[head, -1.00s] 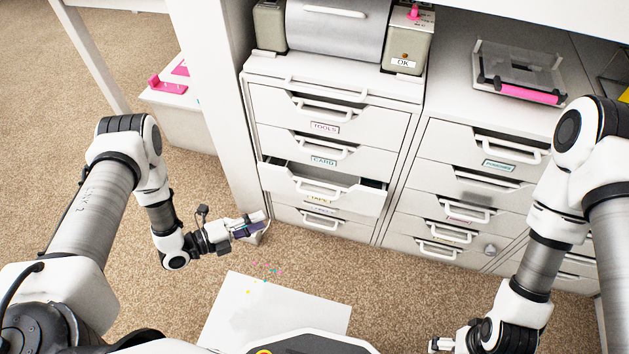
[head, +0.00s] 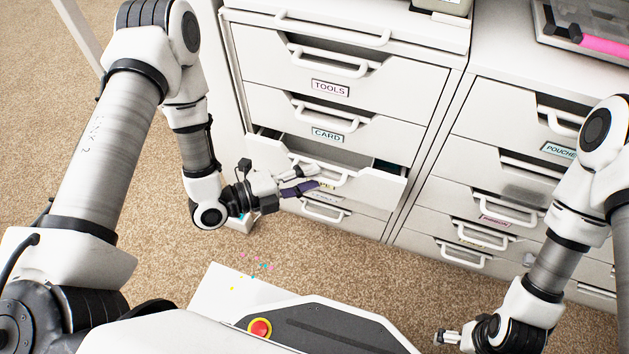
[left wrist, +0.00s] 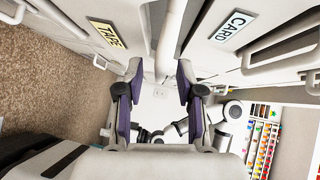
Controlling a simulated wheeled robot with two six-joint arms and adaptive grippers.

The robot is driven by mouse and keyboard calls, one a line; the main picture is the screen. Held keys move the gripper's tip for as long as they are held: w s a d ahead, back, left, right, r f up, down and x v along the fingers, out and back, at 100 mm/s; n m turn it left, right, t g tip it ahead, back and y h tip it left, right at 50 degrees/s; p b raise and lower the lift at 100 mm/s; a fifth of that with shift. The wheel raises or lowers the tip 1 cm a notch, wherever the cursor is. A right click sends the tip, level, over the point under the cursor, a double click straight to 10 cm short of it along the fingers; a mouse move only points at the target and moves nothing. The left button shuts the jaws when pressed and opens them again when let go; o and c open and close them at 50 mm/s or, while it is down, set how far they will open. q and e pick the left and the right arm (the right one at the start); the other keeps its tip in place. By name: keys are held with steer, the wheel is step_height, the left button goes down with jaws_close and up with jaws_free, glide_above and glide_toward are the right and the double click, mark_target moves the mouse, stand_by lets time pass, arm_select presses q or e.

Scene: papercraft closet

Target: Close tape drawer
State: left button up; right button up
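The tape drawer (head: 376,188) is the third drawer down in the left white cabinet. It stands pulled out, with its dark inside showing at both ends. My left gripper (head: 308,181) is at its front, by the handle, and hides part of the label. In the left wrist view the TAPE label (left wrist: 107,36) is at upper left, and the two purple-padded fingers (left wrist: 155,82) are apart. A white handle bar (left wrist: 170,40) runs down toward the gap between them; I cannot tell whether they touch it. My right gripper (head: 447,337) is low right, away from the drawer, its opening unclear.
The TOOLS drawer (head: 290,65) and CARD drawer (head: 370,128) above are shut. A second white cabinet (head: 478,158) stands to the right. A white sheet (head: 215,290) and small coloured scraps lie on the carpet in front. The carpet between sheet and cabinets is largely clear.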

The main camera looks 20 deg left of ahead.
mark_target(320, 164)
arm_select(q)
steer(key=shift+w+d+f, duration=0.2)
steer(key=shift+w+d, duration=0.2)
steer(key=shift+d, duration=0.05)
steer(key=shift+w+d+r, duration=0.1)
steer(key=shift+w+r, duration=0.05)
jaws_close()
steer(key=shift+w, duration=1.9)
jaws_free()
steer(key=v, duration=1.2)
steer(key=shift+s, duration=0.1)
